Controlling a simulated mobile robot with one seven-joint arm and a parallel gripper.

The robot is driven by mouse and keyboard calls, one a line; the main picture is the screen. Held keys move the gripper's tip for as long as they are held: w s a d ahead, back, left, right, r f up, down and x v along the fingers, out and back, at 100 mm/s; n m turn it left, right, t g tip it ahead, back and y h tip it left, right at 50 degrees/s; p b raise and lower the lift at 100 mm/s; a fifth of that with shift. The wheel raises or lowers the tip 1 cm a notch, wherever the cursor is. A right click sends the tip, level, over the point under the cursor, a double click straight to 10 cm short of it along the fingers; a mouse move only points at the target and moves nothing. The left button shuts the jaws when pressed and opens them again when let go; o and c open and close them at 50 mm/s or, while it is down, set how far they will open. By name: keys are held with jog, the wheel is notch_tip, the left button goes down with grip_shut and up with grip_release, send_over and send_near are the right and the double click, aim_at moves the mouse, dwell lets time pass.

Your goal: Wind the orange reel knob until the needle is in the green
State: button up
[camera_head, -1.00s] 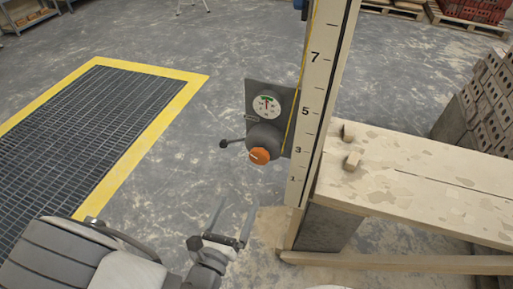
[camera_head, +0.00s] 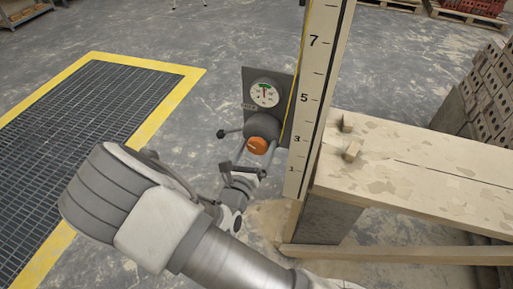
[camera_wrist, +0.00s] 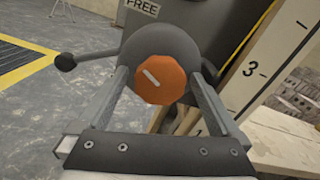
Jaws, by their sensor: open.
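The orange reel knob (camera_head: 257,145) sits on the front of a dark round reel housing (camera_head: 263,126). It has a white mark, tilted in the wrist view (camera_wrist: 160,80). Above it, a round white gauge (camera_head: 264,92) shows a green patch near its top and a needle pointing roughly upward; it is too small to tell whether the needle lies in the green. My gripper (camera_head: 257,149) is open, its fingers either side of the knob. In the wrist view, the fingertips (camera_wrist: 160,73) reach beside the knob and housing; I cannot tell whether they touch.
A ball-ended lever (camera_head: 229,133) sticks out left of the housing; a label in the wrist view (camera_wrist: 143,7) reads FREE. A numbered board (camera_head: 314,100) stands close right. A wooden bench (camera_head: 430,165) extends right. A yellow-edged floor grate (camera_head: 85,110) lies left.

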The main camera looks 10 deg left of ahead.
jog(key=shift+w, duration=0.2)
jog(key=c, duration=1.3)
jog(key=shift+m, duration=2.4)
jog(key=o, duration=1.3)
jog(key=shift+s, duration=0.15)
jog(key=s+a+p, duration=0.1)
jog(key=s, duration=1.6)
jog(key=shift+p, duration=0.4)
